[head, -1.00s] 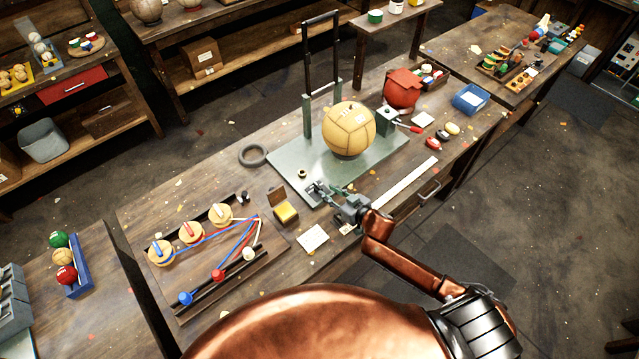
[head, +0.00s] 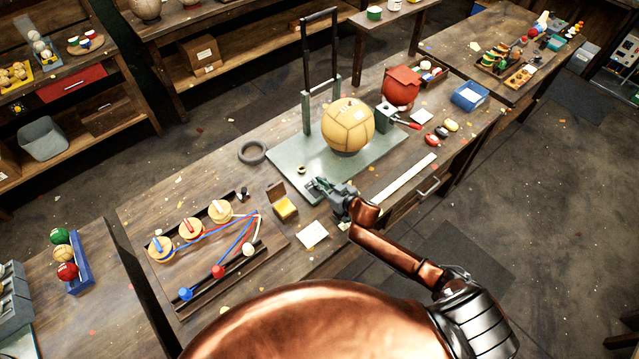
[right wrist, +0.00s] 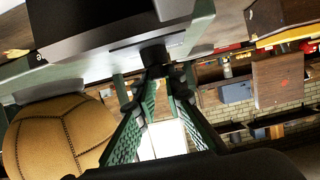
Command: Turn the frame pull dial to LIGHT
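The yellow leather ball (head: 348,125) sits on the green press base (head: 290,152) beneath the upright black frame (head: 306,62). My right gripper (head: 313,186) is at the base's front edge, below a small round brass piece (head: 301,170). In the right wrist view, the toothed green fingers of my right gripper (right wrist: 160,78) point at a short dark knob (right wrist: 153,54), likely the dial. The fingers have a gap between them; whether they grip the knob is unclear. No dial lettering is readable. The ball fills the left of the wrist view (right wrist: 58,140). My left gripper is not in view.

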